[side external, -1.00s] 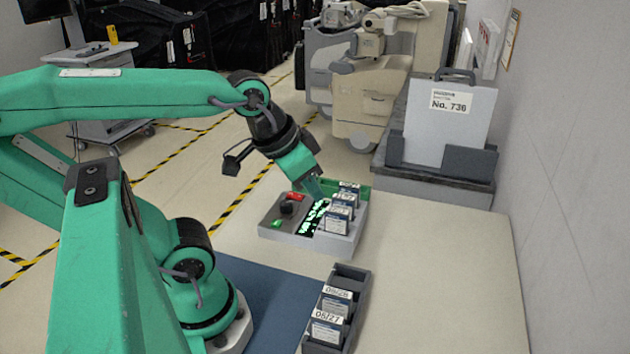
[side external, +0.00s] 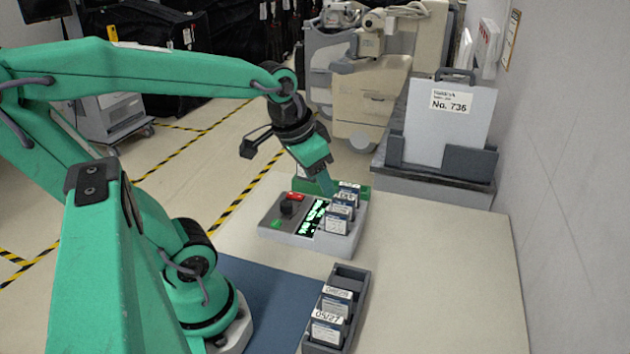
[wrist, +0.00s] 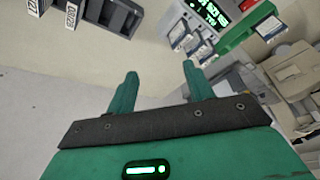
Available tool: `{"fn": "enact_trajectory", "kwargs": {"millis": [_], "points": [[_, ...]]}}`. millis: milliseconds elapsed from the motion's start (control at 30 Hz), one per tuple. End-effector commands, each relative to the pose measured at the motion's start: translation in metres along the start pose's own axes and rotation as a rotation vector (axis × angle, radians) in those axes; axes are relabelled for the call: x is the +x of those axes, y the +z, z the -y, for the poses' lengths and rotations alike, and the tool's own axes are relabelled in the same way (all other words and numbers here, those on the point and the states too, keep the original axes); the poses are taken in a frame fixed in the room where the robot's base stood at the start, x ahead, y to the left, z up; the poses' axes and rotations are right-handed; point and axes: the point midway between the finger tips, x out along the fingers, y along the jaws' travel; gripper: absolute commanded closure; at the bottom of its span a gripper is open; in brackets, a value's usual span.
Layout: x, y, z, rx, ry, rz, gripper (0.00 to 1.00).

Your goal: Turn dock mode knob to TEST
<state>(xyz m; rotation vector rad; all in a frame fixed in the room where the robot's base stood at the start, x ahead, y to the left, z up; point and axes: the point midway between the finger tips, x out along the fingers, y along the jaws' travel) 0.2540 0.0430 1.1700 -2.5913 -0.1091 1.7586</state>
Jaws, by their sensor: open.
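The dock (side external: 283,240) is a light grey box on the pale table in the side view. Its black mode knob (side external: 287,209) stands on the left of the top, between a red block (side external: 296,197) and a green label (side external: 277,224). The lettering around the knob is too small to read. A lit screen (side external: 312,217) lies right of the knob. My gripper (side external: 327,187) is above the dock's far right part, away from the knob. In the wrist view its two fingers (wrist: 160,72) are apart with nothing between them. The dock's screen (wrist: 208,11) shows at the top there; the knob does not.
Several labelled packs (side external: 341,212) stand upright in the dock's right side. A dark rack (side external: 349,275) with labelled packs stands nearer the camera. A holder with a sign (side external: 443,155) is at the back right. The table's right is clear.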

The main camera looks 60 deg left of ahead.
Motion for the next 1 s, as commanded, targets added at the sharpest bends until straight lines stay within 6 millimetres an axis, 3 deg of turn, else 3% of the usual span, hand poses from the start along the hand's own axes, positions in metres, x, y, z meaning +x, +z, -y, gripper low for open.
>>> {"fn": "enact_trajectory", "kwargs": {"millis": [433, 800, 1000], "points": [[0.053, -0.016, 0.089, -0.067, -0.037, 0.197, 0.48], [0.102, 0.004, 0.169, -0.127, -0.007, 0.335, 0.48], [0.119, 0.018, 0.195, -0.146, 0.013, 0.374, 0.48]]}}
